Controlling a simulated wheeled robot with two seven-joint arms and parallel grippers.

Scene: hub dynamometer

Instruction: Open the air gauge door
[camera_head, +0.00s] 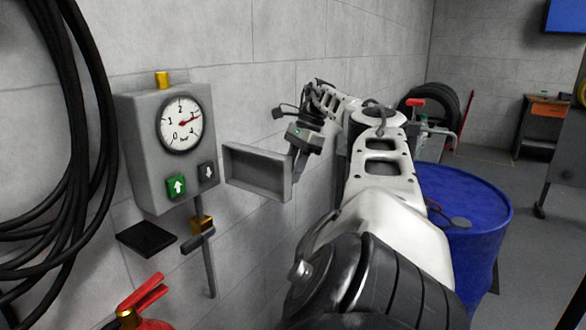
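The air gauge (145,165) is a grey box on the wall at the left, with a white dial (181,125), a green up-arrow button (176,186) and a dark down-arrow button (208,174). Its door (258,172), a shallow grey panel, stands swung out to the right of the box, its recessed side showing, so the dial and buttons are uncovered. My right gripper (297,160) is at the door's far right edge, its fingers partly hidden by the panel. I cannot tell whether they touch or grip it. My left gripper is out of view.
Black hoses (85,130) hang at the far left. A red extinguisher (142,300) stands below the box, near a dark flat plate (146,239). A blue drum (475,230) stands right of my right arm. Floor is free farther right.

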